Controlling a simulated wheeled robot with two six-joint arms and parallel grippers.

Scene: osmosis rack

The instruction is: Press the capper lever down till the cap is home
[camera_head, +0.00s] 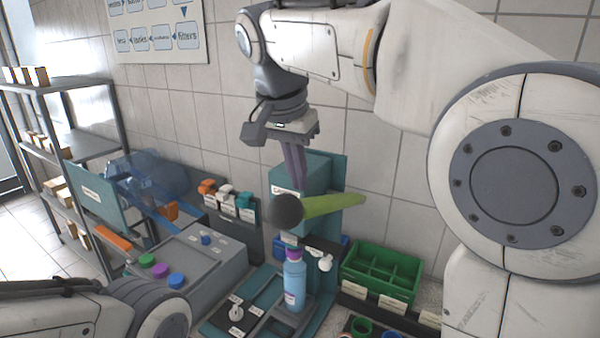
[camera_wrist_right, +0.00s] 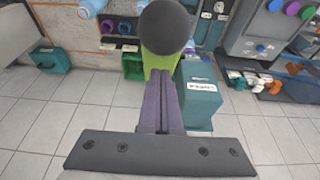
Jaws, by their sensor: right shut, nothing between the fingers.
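The capper (camera_head: 312,170) is a teal upright body against the tiled wall. Its green lever (camera_head: 332,204) ends in a dark round knob (camera_head: 288,211) and looks close to level. A blue bottle (camera_head: 294,284) with a purple cap (camera_head: 294,254) stands upright beneath it; whether the cap is fully seated I cannot tell. My right gripper (camera_head: 301,183) points down, shut and empty, just above the lever near the knob; contact is unclear. In the right wrist view the shut purple fingers (camera_wrist_right: 161,78) lie in front of the green lever (camera_wrist_right: 154,62) and knob (camera_wrist_right: 167,27). My left gripper is out of view.
A green divided tray (camera_head: 381,272) stands right of the capper. A grey console (camera_head: 190,262) with coloured knobs is to the left. Small labelled bins (camera_head: 228,203) sit behind it. A shelf rack (camera_head: 62,150) stands at far left.

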